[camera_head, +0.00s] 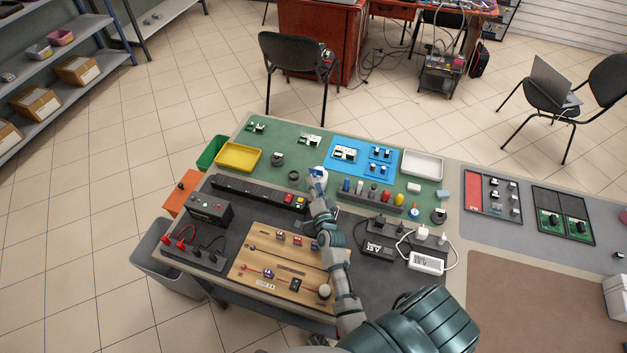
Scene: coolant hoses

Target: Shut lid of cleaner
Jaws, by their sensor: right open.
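My right arm reaches up from the bottom right across the workbench. My right gripper (317,184) is open over the green mat, at a small white and blue item (319,172). This item may be the cleaner, but it is too small and too covered by the fingers to tell. I cannot make out its lid or whether the fingers touch it. A dark round ring-like piece (294,175) lies just left of the gripper. A small dark device (277,159) stands further left. My left gripper is not in view.
A yellow tray (238,157) is at the left and a white tray (422,165) at the right. A blue mat (345,170) with small parts lies behind the gripper. A row of coloured items stands in a dark rack (371,200). A black power strip (258,193) lies left of my forearm.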

